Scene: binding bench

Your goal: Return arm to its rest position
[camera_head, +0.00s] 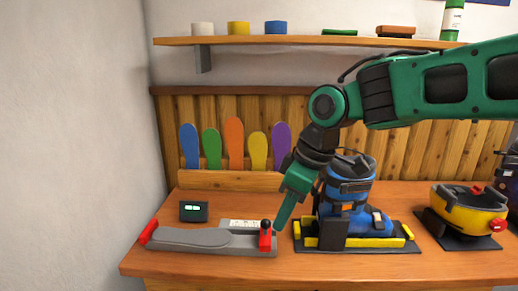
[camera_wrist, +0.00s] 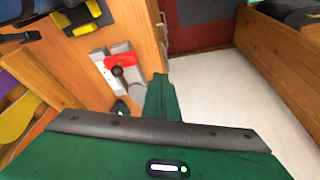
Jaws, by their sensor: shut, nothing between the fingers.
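My green arm reaches in from the right in the head view. My gripper (camera_head: 280,222) points down and left, close beside the black-knobbed red slider (camera_head: 265,238) of the grey sole-measuring device (camera_head: 195,240). In the wrist view my gripper (camera_wrist: 161,78) is shut and empty, its fingers together. The slider (camera_wrist: 120,62) shows to the left of the fingers there, with its black knob. I cannot tell whether the fingertips touch the device.
A blue boot (camera_head: 350,190) stands in a yellow-and-black fixture (camera_head: 385,243) right of my gripper. A yellow binding (camera_head: 468,212) lies further right. A small display box (camera_head: 193,211) stands behind the device. Colored insoles (camera_head: 234,140) line the back. A wall shelf (camera_head: 290,40) runs above.

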